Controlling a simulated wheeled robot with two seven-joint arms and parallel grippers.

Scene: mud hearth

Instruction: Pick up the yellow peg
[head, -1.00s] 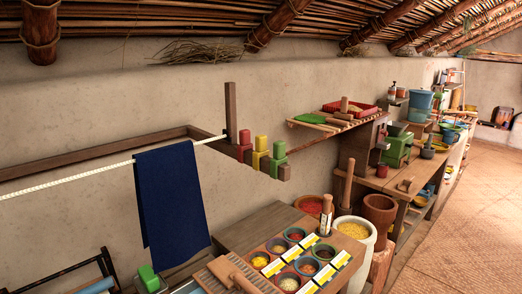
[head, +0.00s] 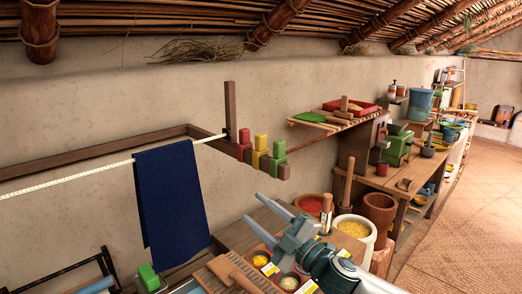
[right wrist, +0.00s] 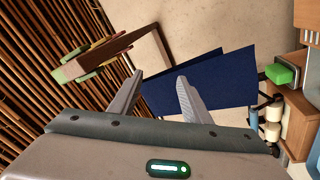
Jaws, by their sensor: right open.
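My left gripper is in neither view.
A dark blue cloth (head: 172,200) hangs from a pale rope left of the pegs. A wooden post (head: 230,112) rises beside the red peg. Below are a slatted board (head: 222,270) and spice bowls, partly hidden by my right arm. A shelf with a red tray (head: 350,108) is right.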

